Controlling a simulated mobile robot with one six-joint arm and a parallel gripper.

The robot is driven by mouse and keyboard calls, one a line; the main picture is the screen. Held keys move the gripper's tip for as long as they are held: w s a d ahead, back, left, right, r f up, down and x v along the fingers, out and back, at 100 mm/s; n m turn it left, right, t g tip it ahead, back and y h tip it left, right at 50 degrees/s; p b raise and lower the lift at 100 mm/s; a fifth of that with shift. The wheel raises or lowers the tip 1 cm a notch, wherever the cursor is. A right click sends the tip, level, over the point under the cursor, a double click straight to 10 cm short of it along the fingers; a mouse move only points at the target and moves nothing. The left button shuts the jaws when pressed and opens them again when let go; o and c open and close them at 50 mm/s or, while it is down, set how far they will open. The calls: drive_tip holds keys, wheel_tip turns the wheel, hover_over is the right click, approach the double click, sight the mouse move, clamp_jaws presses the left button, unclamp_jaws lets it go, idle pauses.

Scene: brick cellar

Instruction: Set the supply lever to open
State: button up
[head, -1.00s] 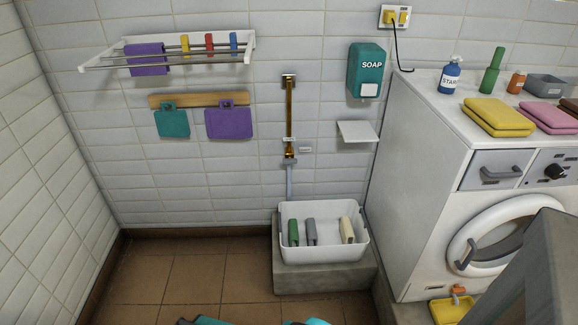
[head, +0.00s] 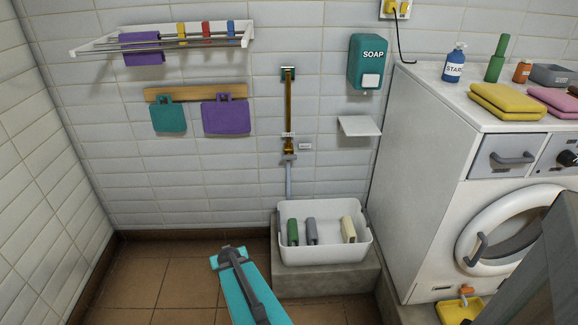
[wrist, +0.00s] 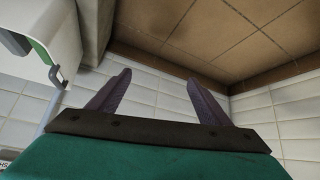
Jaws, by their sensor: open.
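A brass supply pipe (head: 288,105) runs down the tiled wall in the head view, with a grey fitting (head: 289,158) at its lower end. A grey pipe runs from the fitting down towards the white basin (head: 325,256). My gripper (wrist: 158,76) is open and empty in the wrist view, its two dark fingers apart. My teal arm (head: 247,290) rises at the bottom of the head view, below and left of the pipe.
The basin holds green, grey and cream items and stands on a grey block (head: 325,285). A small wall shelf (head: 359,126) and soap dispenser (head: 369,62) are right of the pipe. A washing machine (head: 425,180) stands at right. The tiled floor (head: 165,275) at left is clear.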

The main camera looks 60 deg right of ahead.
drive_tip(key=d+r+m+t+h+b, duration=0.1)
drive_tip(key=d+r+h, duration=0.15)
drive_tip(key=d, duration=0.35)
drive_tip(key=d+r+m+t+h+b, duration=0.1)
drive_tip(key=d+r, duration=0.3)
drive_tip(key=d, duration=0.3)
drive_tip(key=m+t+h+b, duration=0.2)
drive_tip(key=h+b, duration=0.2)
drive_tip(key=h, duration=0.2)
approach(290, 158)
drive_tip(key=v, duration=0.5)
drive_tip(key=shift+d+f, duration=0.1)
drive_tip(key=shift+f, duration=0.05)
drive_tip(key=shift+x, duration=6.9)
drive_tip(key=shift+w, duration=0.1)
drive_tip(key=shift+c, duration=0.2)
